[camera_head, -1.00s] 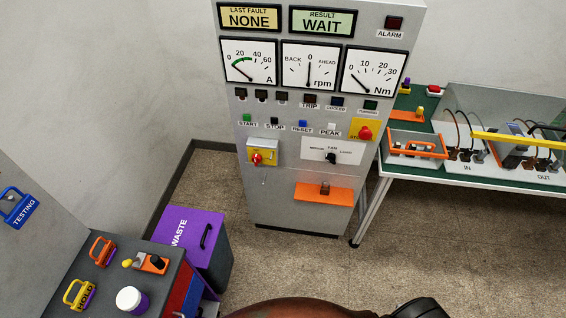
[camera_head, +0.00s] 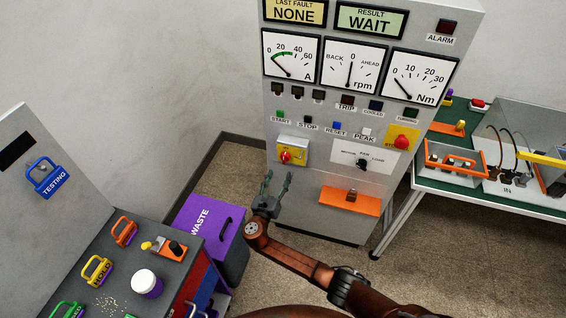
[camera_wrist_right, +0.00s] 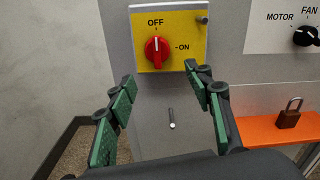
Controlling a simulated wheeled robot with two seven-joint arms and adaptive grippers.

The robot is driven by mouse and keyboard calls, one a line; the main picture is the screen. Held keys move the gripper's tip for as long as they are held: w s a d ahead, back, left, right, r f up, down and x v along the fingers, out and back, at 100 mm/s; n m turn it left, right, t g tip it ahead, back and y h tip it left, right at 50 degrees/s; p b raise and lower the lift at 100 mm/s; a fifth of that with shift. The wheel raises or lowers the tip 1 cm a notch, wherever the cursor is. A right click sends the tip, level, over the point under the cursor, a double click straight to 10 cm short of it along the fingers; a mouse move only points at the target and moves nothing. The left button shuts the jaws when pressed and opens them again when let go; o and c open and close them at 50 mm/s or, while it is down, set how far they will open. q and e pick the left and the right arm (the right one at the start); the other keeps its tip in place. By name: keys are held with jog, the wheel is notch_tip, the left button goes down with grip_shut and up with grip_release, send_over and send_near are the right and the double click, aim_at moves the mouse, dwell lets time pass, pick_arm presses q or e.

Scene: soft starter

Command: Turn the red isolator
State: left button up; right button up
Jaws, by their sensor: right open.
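The red isolator (camera_head: 286,156) is a round red knob on a yellow plate on the left of the grey cabinet front. In the right wrist view the isolator (camera_wrist_right: 157,51) has its white mark pointing up at OFF, with ON to its right. My right gripper (camera_head: 277,177) is open and empty, a little below the isolator. In the right wrist view my right gripper (camera_wrist_right: 160,88) has its green-padded fingers spread apart, with the knob beyond and above the gap, not touched. My left gripper is not in view.
A small pin (camera_wrist_right: 171,119) sits on the panel below the isolator. An orange shelf with a padlock (camera_wrist_right: 289,113) and a rotary switch (camera_head: 362,164) are to the right. A purple waste bin (camera_head: 205,223) stands on the floor at left.

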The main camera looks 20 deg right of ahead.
aim_at(284, 161)
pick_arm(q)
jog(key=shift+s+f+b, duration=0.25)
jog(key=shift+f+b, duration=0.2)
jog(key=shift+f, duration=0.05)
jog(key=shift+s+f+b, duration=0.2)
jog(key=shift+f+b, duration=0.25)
pick_arm(e)
jog(key=shift+r+x, duration=0.25)
jog(key=shift+x, duration=1.05)
jog(key=shift+r+x, duration=0.25)
jog(key=shift+x, duration=1.05)
jog(key=shift+r+x, duration=0.25)
jog(key=shift+x, duration=1)
jog(key=shift+w+a, duration=0.15)
jog(key=shift+c, duration=0.4)
jog(key=c, duration=1.1)
